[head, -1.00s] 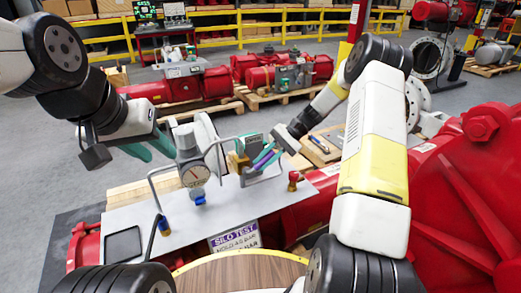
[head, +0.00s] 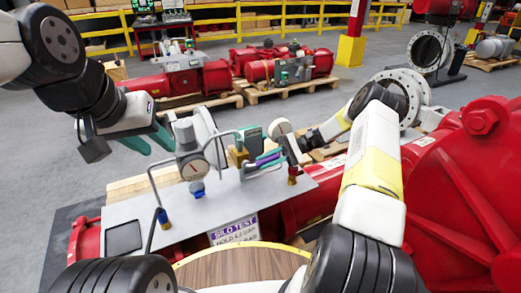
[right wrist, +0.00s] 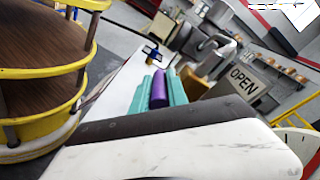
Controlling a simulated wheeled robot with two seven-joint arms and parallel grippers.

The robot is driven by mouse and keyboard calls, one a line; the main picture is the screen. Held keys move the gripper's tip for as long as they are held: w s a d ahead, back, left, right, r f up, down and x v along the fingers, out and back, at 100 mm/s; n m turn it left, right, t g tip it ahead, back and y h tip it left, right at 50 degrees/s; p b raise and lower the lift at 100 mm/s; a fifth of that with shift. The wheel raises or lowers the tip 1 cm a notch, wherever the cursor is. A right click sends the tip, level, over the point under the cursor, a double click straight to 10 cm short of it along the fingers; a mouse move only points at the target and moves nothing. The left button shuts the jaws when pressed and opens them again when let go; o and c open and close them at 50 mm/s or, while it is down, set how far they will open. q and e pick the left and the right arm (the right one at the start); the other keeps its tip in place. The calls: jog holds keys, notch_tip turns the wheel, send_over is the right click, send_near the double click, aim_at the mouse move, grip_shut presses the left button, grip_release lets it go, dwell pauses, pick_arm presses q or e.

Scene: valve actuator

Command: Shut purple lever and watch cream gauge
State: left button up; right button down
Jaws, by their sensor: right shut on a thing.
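The purple lever (head: 268,157) lies nearly level above the right part of the grey plate; it also shows in the right wrist view (right wrist: 159,90). My right gripper (head: 266,162) is shut on it, teal fingers (right wrist: 176,88) along both sides. A pale-faced gauge (head: 195,170) with a dark needle and grey housing stands upright on the plate, left of the lever; its reading is too small to tell. My left gripper (head: 152,141) is open and empty, left of the gauge.
Bent grey pipes (head: 152,185) rise from the plate (head: 190,213). A part of a dial (right wrist: 293,145) is cut off there. A round wooden top with yellow rim (head: 240,268) is in front.

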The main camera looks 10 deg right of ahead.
aim_at(278, 156)
jog(key=c, duration=1.3)
grip_release()
jog(key=shift+d, duration=0.1)
jog(key=v, duration=0.7)
jog(key=shift+w+d, duration=0.2)
jog(key=shift+d, duration=0.15)
